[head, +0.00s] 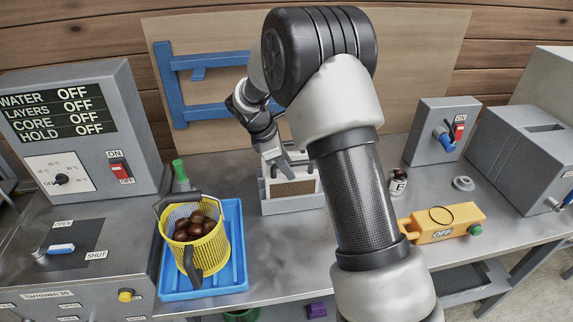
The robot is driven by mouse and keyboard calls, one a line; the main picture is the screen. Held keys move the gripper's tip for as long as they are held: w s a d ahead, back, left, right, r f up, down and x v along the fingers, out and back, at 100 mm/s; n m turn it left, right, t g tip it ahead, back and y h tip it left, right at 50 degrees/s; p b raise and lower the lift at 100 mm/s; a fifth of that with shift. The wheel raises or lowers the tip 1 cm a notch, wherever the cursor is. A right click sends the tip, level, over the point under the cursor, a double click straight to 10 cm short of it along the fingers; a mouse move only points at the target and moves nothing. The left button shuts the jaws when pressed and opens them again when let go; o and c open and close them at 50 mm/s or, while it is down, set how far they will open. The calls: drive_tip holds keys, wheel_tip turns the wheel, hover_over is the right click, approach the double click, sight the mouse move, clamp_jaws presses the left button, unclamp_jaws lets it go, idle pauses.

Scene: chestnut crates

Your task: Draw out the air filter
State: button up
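What looks like the air filter (293,188), a pale frame with a brown panel, stands upright in a grey open-topped holder (283,206) in the middle of the bench. My gripper (283,160) is at the top of the filter, pointing down. My arm hides part of the filter's right side and the space behind it. The fingers are small here, and I cannot tell whether they are shut on the filter's top edge or only beside it.
Left of the holder, a yellow basket (212,250) of brown chestnuts stands on a blue tray (236,277). A grey control panel (120,140) stands far left. To the right are an orange device (440,222), a small jar (398,183) and a grey switch box (428,135).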

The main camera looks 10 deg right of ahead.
drive_tip(key=p+v, duration=0.1)
drive_tip(key=v, duration=1.6)
drive_tip(key=shift+r, duration=0.2)
drive_tip(key=shift+a, duration=0.1)
